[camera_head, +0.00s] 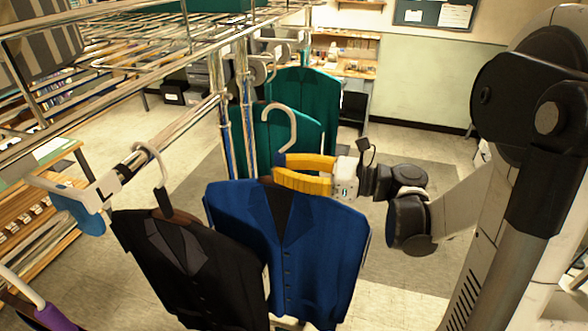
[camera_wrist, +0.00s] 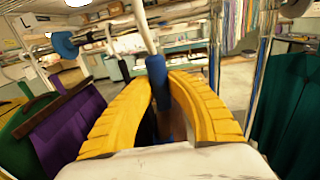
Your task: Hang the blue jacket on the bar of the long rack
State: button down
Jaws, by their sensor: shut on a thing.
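The blue jacket (camera_head: 318,245) hangs on a hanger with a pale hook (camera_head: 293,125), upright, the hook's tip to the left. My gripper (camera_head: 279,168) has its yellow fingers shut on the hanger's neck just below the hook. The wrist view shows the fingers (camera_wrist: 163,85) around the blue sleeve (camera_wrist: 157,70) of that neck. The bar (camera_head: 180,128) of the long rack is chrome and runs to the left of the hook. The hook looks apart from the bar. The jacket's left side overlaps a black jacket in the head view.
The black jacket (camera_head: 190,260) hangs near the bar's blue-and-white end (camera_head: 88,218). Teal garments (camera_head: 300,100) hang behind, past the chrome posts (camera_head: 243,110). In the wrist view, a purple garment (camera_wrist: 70,130) is at left. The bar between black jacket and posts looks bare.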

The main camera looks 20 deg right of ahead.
jog(key=shift+w+d+p+x, duration=0.15)
jog(key=shift+p+x, duration=0.25)
jog(key=shift+x, duration=3)
jog(key=shift+w+d+p+x, duration=0.1)
jog(key=shift+p+x, duration=0.35)
jog(key=shift+x, duration=3)
jog(key=shift+w+d+p+x, duration=0.15)
jog(key=shift+p+x, duration=0.25)
jog(key=shift+x, duration=3)
jog(key=shift+w+a+f, duration=0.1)
jog(key=shift+a+f, duration=0.2)
jog(key=shift+f+b, duration=1.55)
jog(key=shift+b, duration=0.25)
jog(key=shift+d, duration=0.1)
jog(key=c, duration=0.6)
grip_release()
